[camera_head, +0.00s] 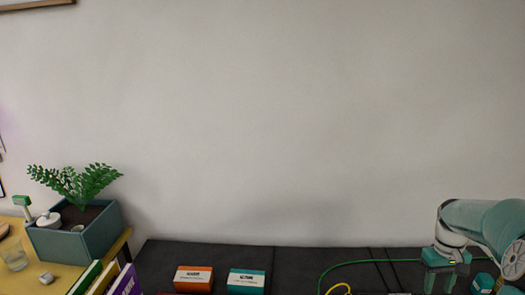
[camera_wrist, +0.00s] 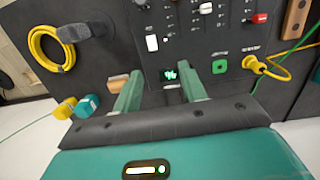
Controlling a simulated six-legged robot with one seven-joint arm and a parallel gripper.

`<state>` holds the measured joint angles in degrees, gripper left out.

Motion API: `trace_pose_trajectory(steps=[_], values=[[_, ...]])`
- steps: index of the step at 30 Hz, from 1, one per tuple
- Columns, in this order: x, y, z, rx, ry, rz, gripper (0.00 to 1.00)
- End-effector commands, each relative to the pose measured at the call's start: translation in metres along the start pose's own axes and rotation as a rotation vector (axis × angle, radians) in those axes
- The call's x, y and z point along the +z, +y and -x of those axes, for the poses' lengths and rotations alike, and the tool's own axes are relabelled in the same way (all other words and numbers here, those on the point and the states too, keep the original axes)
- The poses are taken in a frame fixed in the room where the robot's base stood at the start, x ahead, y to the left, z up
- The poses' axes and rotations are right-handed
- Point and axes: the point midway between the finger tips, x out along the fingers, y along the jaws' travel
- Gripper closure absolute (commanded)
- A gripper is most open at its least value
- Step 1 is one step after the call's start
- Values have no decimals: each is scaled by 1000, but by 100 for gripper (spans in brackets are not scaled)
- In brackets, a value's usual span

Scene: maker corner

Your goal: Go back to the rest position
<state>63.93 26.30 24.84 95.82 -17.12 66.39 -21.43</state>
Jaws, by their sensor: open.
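My gripper (camera_head: 440,281) is at the lower right in the head view, at the end of my arm and in front of the dark bench panel (camera_head: 215,254). In the wrist view its two green fingers (camera_wrist: 171,92) are apart with nothing held between them. The lower part of the gripper is cut off by the bottom edge of the head view.
An orange-and-white box (camera_head: 194,279) and a teal-and-white box (camera_head: 246,281) stand left of my gripper. A yellow cable coil (camera_wrist: 47,48) hangs on the panel. A green cable (camera_head: 345,264) runs near my gripper. A planter (camera_head: 75,241) stands far left. The wall above is clear.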

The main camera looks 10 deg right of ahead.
Motion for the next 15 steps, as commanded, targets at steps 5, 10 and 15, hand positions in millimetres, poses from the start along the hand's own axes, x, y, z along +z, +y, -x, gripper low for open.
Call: trace_pose_trajectory(steps=[5,10,15], values=[[1,-77,48,88,54,50,58],[19,-149,85,147,134,81,58],[50,-213,112,171,235,105,58]])
